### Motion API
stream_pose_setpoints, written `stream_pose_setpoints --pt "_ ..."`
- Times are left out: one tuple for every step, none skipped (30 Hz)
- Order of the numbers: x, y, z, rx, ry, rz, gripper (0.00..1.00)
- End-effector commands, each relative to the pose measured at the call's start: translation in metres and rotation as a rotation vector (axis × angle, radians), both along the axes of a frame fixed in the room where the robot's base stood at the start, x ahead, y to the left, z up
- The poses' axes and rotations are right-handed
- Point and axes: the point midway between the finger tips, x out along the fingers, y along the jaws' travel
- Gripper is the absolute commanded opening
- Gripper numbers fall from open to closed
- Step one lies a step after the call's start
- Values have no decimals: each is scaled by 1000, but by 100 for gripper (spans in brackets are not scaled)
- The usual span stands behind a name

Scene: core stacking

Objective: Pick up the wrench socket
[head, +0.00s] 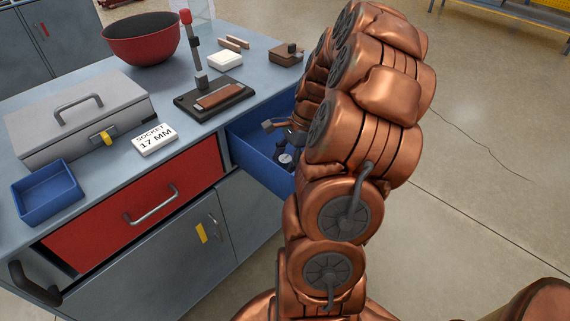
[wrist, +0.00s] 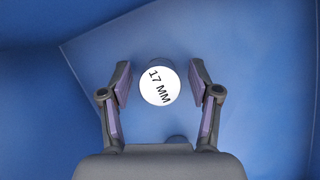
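The wrench socket (wrist: 158,84) shows in the wrist view as a short cylinder with a white round top marked "17 MM". It is in the open blue drawer (head: 250,152). My gripper (wrist: 158,82) is open, with one finger on each side of the socket. A small gap shows between each finger pad and the socket. In the head view my gripper (head: 287,150) is down inside the drawer, partly hidden by my copper arm. A small pale round top (head: 285,158) shows there beside the fingers.
The drawer walls stand close around my gripper. On the worktop are a grey toolbox (head: 75,120), a "SOCKET 17 MM" sign (head: 154,140), a blue tray (head: 48,193), a black stand (head: 214,98), a red bowl (head: 142,40) and a white block (head: 225,61). The red drawer (head: 140,205) is shut.

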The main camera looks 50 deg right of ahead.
Motion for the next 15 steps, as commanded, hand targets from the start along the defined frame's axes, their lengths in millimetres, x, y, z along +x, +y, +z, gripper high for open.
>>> stream_pose_setpoints --pt "0 0 0 0 0 0 54" --pt "0 0 0 0 0 0 51" --pt "0 0 0 0 0 0 47" --pt "0 0 0 0 0 0 44" --pt "0 0 0 0 0 0 41" --pt "0 0 0 1 0 0 37" --pt "0 0 0 1 0 0 34" --pt "0 0 0 1 0 0 30" --pt "0 0 0 1 1 0 26" --pt "0 0 0 1 1 0 23" --pt "0 0 0 1 1 0 20" --pt "0 0 0 1 1 0 16" --pt "0 0 0 1 1 0 13" --pt "0 0 0 1 0 0 10" --pt "0 0 0 1 0 0 5"
